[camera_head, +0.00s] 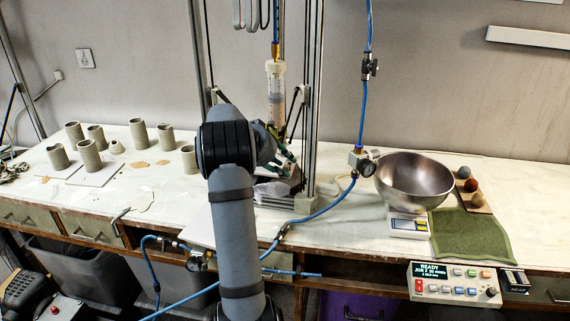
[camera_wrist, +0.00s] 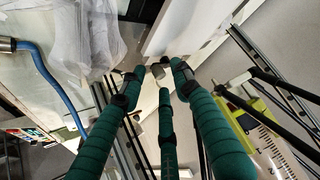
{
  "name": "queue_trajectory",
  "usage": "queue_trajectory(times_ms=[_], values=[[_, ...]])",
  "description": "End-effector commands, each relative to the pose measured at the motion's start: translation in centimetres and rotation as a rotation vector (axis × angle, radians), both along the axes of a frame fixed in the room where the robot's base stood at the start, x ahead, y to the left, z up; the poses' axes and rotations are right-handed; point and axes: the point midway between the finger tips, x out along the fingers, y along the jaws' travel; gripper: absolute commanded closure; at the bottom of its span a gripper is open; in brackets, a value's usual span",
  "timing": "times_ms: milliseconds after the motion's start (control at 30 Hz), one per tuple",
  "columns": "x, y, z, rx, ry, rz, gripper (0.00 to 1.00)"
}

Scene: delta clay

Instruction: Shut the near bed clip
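My gripper (camera_wrist: 156,78) has three green-wrapped fingers with dark tips. The tips stand apart, and nothing is clearly held between them. A small dark and grey piece (camera_wrist: 158,70), perhaps the near bed clip, shows just beyond the tips, by the edge of a white plate (camera_wrist: 190,28) that looks like the bed. I cannot tell whether that clip is open or shut, or whether a finger touches it. In the head view my gripper (camera_head: 284,158) is at the base of the printer frame (camera_head: 312,110), under the clay syringe (camera_head: 276,90). My arm hides much of the bed there.
Grey clay cylinders (camera_head: 139,134) stand at the left of the table. A steel bowl (camera_head: 414,178) on a scale (camera_head: 408,225) and a green cloth (camera_head: 470,236) are at the right. A blue hose (camera_head: 325,212) crosses near my arm. A clear plastic bag (camera_wrist: 85,45) is near my fingers.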

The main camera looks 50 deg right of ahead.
Motion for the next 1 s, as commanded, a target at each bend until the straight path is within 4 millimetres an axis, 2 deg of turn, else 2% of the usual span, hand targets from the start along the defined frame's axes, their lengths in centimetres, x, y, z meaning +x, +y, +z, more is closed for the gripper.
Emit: queue_trajectory(times_ms=[400,900,1000], values=[[0.03,-0.60,-0.62,-0.001,-0.001,0.002,0.69],[0.18,-0.71,-0.31,-0.008,-0.003,0.007,0.98],[0.24,-0.77,-0.19,-0.011,-0.005,0.010,1.00]])
